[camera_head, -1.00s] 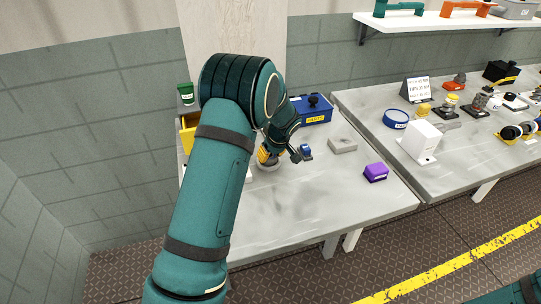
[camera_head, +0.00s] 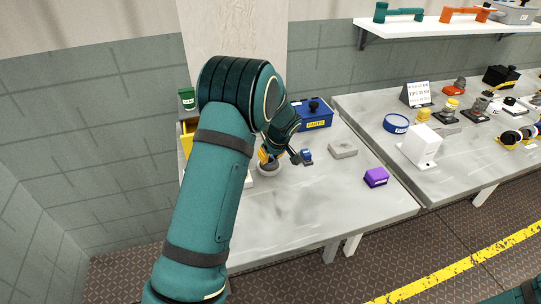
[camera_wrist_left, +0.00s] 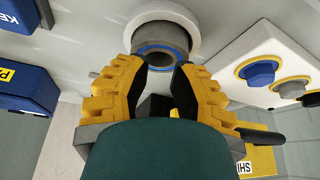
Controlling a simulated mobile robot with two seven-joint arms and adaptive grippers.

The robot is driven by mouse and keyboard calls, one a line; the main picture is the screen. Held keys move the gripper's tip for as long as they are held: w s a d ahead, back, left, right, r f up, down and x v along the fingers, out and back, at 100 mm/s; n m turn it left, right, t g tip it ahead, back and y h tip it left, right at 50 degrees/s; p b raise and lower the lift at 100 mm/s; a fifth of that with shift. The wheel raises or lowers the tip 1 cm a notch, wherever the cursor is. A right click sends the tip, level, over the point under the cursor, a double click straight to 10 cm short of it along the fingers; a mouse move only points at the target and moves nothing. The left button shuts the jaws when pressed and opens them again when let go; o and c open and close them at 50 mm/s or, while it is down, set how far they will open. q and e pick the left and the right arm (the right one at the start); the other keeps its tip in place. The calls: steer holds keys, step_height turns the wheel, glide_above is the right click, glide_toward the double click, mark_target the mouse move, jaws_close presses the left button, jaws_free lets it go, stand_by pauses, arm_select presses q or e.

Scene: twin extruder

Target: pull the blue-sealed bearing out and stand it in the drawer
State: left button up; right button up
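The blue-sealed bearing (camera_wrist_left: 163,52) shows in the left wrist view as a grey cylinder with a blue ring around a dark hole. It sits in a round pale housing (camera_wrist_left: 195,28). That housing (camera_head: 270,169) also shows on the bench in the head view. My left gripper (camera_wrist_left: 161,66) has its yellow fingers apart, tips right at the blue ring and overlapping its near edge. Nothing is visibly clamped between them. In the head view my left gripper (camera_head: 264,156) is partly hidden by its arm. A yellow drawer-like box (camera_head: 188,136) is mostly hidden behind that arm. My right gripper is out of view.
A blue parts box (camera_head: 315,115), a small blue object (camera_head: 306,156), a grey block (camera_head: 343,149) and a purple box (camera_head: 376,177) are on the bench. The bench front is clear.

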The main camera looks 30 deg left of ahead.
arm_select(q)
steer(key=v, duration=1.2)
